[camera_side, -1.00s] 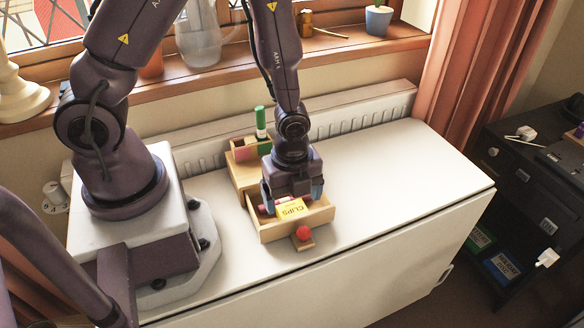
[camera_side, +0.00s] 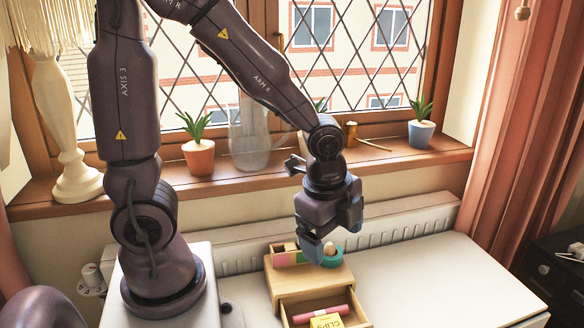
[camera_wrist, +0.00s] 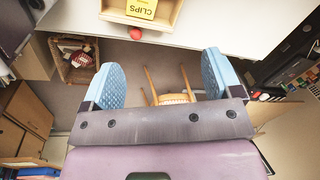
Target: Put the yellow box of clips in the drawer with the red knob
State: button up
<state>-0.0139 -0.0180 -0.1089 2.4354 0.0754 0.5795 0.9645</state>
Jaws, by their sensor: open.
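The yellow box of clips (camera_side: 327,321) lies in the pulled-out drawer (camera_side: 296,311) of a small wooden desk organizer, close to a pink marker (camera_side: 318,314). The wrist view also shows the yellow box (camera_wrist: 142,8) inside the drawer, just behind its front with the red knob (camera_wrist: 135,33). In the side view the knob is below the picture edge. My gripper (camera_side: 327,238) is above the organizer, clear of the box, with its blue fingers apart. In the wrist view my gripper (camera_wrist: 160,80) has nothing between its fingers but distant floor and a stool.
The organizer's top (camera_side: 300,280) carries a teal tape roll (camera_side: 333,258) and small compartments near my fingers. The windowsill (camera_side: 230,181) behind holds potted plants, a glass jug (camera_side: 249,140) and a candlestick-like lamp base. The white worktop (camera_side: 440,285) to the right is clear.

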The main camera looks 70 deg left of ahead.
jog(key=s+a+r+n+t, duration=0.1)
jog(key=s+r+n+t, duration=0.2)
jog(key=s+r+n, duration=0.4)
notch_tip(320, 180, up, 7)
jog(key=n, duration=0.5)
jog(key=shift+a+f+n+t, duration=0.2)
jog(key=shift+a+n+t, duration=0.2)
